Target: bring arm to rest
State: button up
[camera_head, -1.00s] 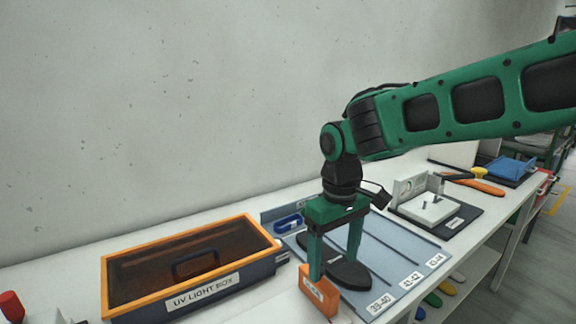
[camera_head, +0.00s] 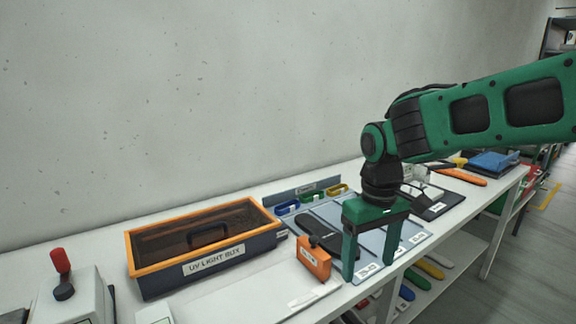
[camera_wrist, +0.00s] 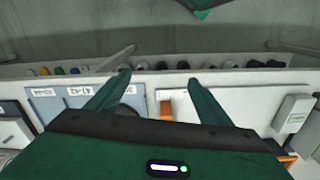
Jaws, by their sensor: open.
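My gripper (camera_head: 370,273) points down, open and empty, at the front edge of the bench in the head view. Its fingers are right of an orange block (camera_head: 313,258), apart from it as far as I can tell. In the wrist view my gripper (camera_wrist: 158,80) shows both fingers spread wide with nothing held between them. An orange strip (camera_wrist: 166,108) shows beyond the gripper body there; it is probably the same block, mostly hidden. My green arm reaches in from the right of the head view.
The UV light box (camera_head: 205,252) stands left of the gripper. A grey-blue sizing board (camera_head: 343,212) with a dark sole (camera_head: 322,232) lies behind it. A white device with a red knob (camera_head: 60,262) is far left. Coloured soles (camera_head: 428,270) lie on the shelf below.

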jog(key=s+d+m, duration=0.3)
jog(key=s+d, duration=0.1)
jog(key=d, duration=0.4)
jog(key=s+d+m, duration=0.2)
jog(key=s+d, duration=0.2)
jog(key=d, duration=0.4)
jog(key=s+d+f+m, duration=0.4)
jog(key=s+d+m, duration=0.2)
jog(key=s, duration=0.6)
jog(key=shift+s+d, duration=0.25)
jog(key=shift+d, duration=0.8)
